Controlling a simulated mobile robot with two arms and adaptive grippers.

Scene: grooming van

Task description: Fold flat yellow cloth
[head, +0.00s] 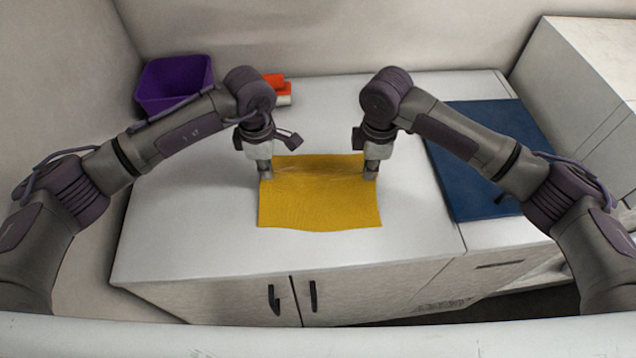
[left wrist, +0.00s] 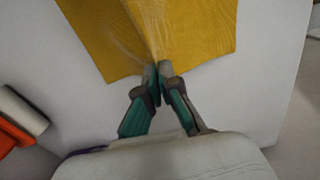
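The yellow cloth (head: 318,205) lies on the white cabinet top, with a raised crease running across it between my two grippers. It also shows in the left wrist view (left wrist: 205,25), where a ridge runs up to my fingertips. My left gripper (head: 265,176) is at the cloth's left edge; in the left wrist view its fingertips (left wrist: 158,72) are closed together on the cloth's edge. My right gripper (head: 370,174) is at the cloth's right edge, pointing down. Its fingertips are too small to show clearly whether they grip the cloth.
A purple bin (head: 175,85) stands at the back left. An orange and white object (head: 279,90) lies behind my left gripper. A blue mat (head: 470,185) lies on the right. The white top (head: 190,235) is clear in front and left of the cloth.

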